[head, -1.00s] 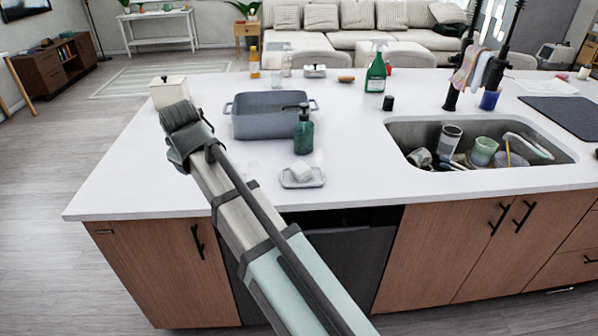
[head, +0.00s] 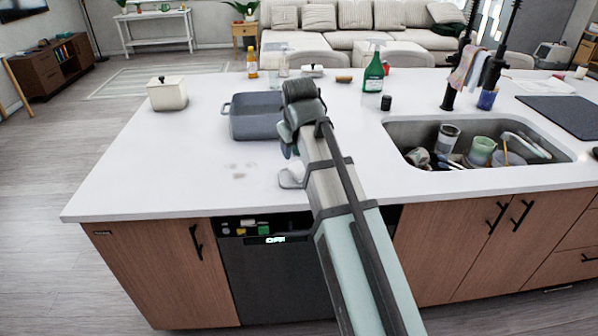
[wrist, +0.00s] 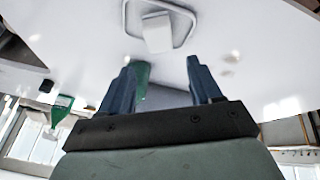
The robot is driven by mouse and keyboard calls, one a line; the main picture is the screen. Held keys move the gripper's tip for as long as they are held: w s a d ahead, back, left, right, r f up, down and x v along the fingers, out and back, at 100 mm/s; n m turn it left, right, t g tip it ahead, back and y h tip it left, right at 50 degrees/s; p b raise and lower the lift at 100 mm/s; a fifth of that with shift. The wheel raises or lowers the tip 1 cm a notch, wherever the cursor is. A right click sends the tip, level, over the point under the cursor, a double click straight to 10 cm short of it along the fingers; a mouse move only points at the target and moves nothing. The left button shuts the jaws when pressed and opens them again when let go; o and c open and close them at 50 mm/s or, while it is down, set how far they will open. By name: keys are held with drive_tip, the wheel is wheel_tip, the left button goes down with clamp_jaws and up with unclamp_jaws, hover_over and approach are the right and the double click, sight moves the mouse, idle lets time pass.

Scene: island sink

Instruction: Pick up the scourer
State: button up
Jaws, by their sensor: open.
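I cannot pick out the scourer for certain. A small brown item (head: 344,79) lies at the back of the counter, too small to identify. A white block (wrist: 158,33) sits on a white dish (wrist: 187,30), seen at the top of the wrist view; the dish also shows in the head view (head: 290,180), partly behind my arm. My gripper (wrist: 160,65) is open, with nothing held between its blue fingers. In the head view it hangs over the counter near the dish.
A grey basin (head: 250,120) stands behind my gripper, a white lidded pot (head: 166,95) at left. The sink (head: 400,130) holds several cups and dishes. A green spray bottle (head: 374,75) and black cup (head: 386,103) stand behind it.

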sight(297, 166)
drive_tip(key=x, duration=0.7)
drive_tip(key=shift+w+f, duration=0.15)
drive_tip(key=shift+f, duration=0.1)
drive_tip(key=shift+w+x, duration=0.15)
drive_tip(key=shift+x, duration=1.2)
drive_tip(key=shift+w+x, duration=0.15)
drive_tip(key=shift+x, duration=1.15)
drive_tip(key=shift+r, duration=0.1)
drive_tip(key=c, duration=0.8)
drive_tip(key=shift+r, duration=0.15)
wheel_tip(297, 166, up, 10)
drive_tip(key=shift+f, duration=0.1)
